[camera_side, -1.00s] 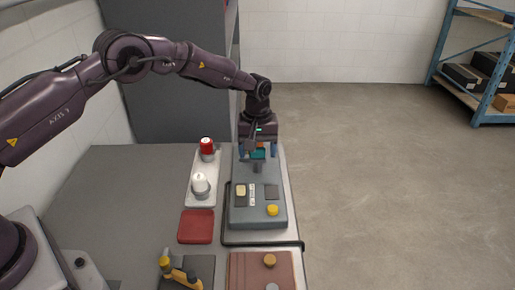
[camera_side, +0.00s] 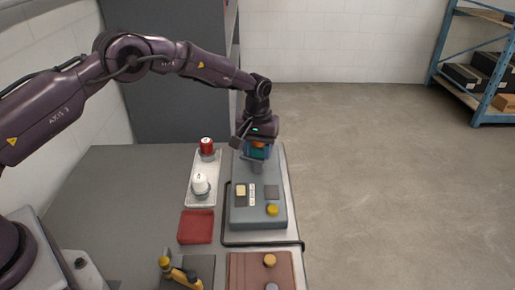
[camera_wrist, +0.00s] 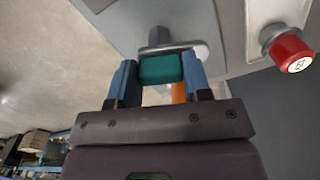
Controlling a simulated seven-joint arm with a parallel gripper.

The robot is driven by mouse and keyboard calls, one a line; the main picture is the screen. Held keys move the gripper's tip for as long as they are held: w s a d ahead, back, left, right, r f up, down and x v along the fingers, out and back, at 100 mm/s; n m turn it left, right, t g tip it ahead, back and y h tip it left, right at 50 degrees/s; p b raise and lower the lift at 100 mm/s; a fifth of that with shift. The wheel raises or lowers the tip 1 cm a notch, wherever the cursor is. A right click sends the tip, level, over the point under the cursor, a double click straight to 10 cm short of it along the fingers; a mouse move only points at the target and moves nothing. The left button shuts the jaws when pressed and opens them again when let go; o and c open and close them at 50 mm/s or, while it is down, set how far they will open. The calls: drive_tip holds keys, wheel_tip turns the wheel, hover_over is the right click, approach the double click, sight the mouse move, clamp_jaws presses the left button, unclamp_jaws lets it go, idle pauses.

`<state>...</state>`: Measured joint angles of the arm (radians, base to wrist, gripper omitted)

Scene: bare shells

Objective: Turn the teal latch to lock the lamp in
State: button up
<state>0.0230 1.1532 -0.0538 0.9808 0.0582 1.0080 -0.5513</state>
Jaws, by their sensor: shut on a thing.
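The teal latch (camera_wrist: 160,69) sits between the two blue fingers of my gripper (camera_wrist: 160,80) in the wrist view, and the fingers are shut on it. In the side view my gripper (camera_side: 257,151) is at the far end of the grey housing (camera_side: 259,212), and the teal latch is mostly hidden there. A grey post and plate (camera_wrist: 172,48) show just past the latch in the wrist view. An orange part (camera_wrist: 179,93), which may be the lamp, shows behind the latch, mostly hidden by my gripper. I cannot tell how far the latch is turned.
A white tray (camera_side: 202,169) left of the housing holds a red-capped piece (camera_side: 207,145) and a white one (camera_side: 200,184). A red tray (camera_side: 196,227), a brown mat (camera_side: 250,275) and a yellow-handled tool (camera_side: 178,274) lie nearer.

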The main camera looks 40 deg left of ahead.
sight(258, 148)
drive_tip(key=m, duration=1.1)
drive_tip(key=shift+m, duration=1.6)
drive_tip(key=o, duration=0.9)
wheel_tip(258, 148, up, 13)
